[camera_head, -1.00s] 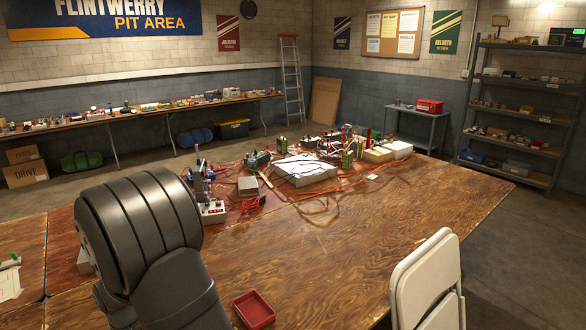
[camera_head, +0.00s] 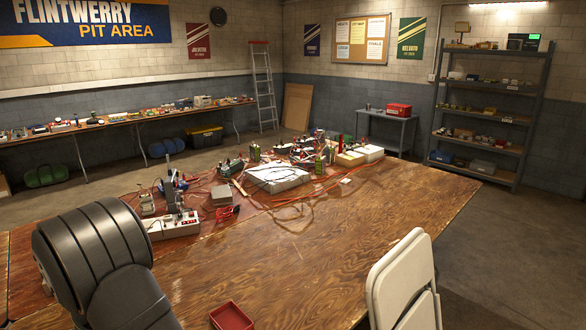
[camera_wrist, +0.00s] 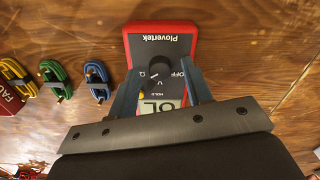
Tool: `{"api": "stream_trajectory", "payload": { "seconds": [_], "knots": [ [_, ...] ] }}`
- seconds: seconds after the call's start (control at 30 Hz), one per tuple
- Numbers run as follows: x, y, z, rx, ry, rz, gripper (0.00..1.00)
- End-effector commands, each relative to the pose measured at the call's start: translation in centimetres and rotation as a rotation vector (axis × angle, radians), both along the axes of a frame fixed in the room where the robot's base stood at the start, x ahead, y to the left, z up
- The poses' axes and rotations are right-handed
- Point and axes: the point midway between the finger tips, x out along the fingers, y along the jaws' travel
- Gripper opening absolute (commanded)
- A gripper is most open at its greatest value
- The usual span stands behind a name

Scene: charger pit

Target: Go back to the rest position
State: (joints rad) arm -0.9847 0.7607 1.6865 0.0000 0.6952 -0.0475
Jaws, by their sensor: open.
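My gripper (camera_wrist: 161,80) is seen in the wrist view with its two grey fingers apart. A red and dark multimeter (camera_wrist: 160,46) marked Plovertek lies upside down in the picture, beneath and between the fingers. Its dial shows between them, and its small display is partly covered by the gripper's base. I cannot tell how high the fingers are above it. In the head view, my dark arm fills the lower left, and I cannot make out the gripper there.
Blue (camera_wrist: 97,81), green (camera_wrist: 56,80) and yellow (camera_wrist: 18,77) cable bundles lie left of the meter. On the wooden table (camera_head: 330,240) stand a power strip (camera_head: 172,226), a white box (camera_head: 277,178) among wires, and a red tray (camera_head: 231,317). A white folding chair (camera_head: 402,275) stands at the right.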

Motion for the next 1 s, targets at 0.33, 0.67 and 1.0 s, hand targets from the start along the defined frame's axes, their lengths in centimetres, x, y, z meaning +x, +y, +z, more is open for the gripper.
{"api": "stream_trajectory", "payload": {
  "seconds": [0.33,0.67,1.0],
  "knots": [
    [0.1,0.1,5.2,0.005,-0.003,0.000,0.46],
    [0.1,0.1,11.8,0.005,-0.003,0.000,0.46],
    [0.0,-0.1,15.9,-0.004,0.003,0.000,0.46]
  ]
}}
